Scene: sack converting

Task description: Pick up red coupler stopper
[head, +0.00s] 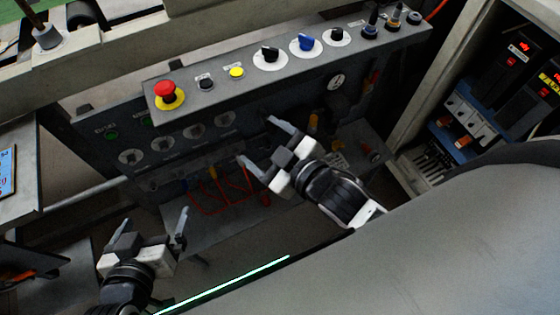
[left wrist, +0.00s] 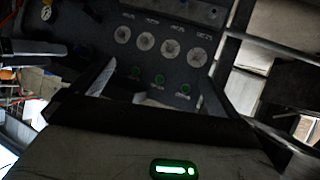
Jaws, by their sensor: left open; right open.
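I cannot single out the red coupler stopper with certainty. A small red piece (head: 375,157) lies on the shelf at the right, right of my right gripper, and is too small to identify. My right gripper (head: 257,140) is open and empty, in front of the panel and above the shelf. My left gripper (head: 154,225) is open and empty at the lower left, apart from the panel and shelf. In the left wrist view its fingers are spread, with the panel's lower face beyond them.
The sloped control panel (head: 320,62) carries a red emergency button (head: 165,91), knobs and a yellow button. An open electrical cabinet (head: 462,118) is at right.

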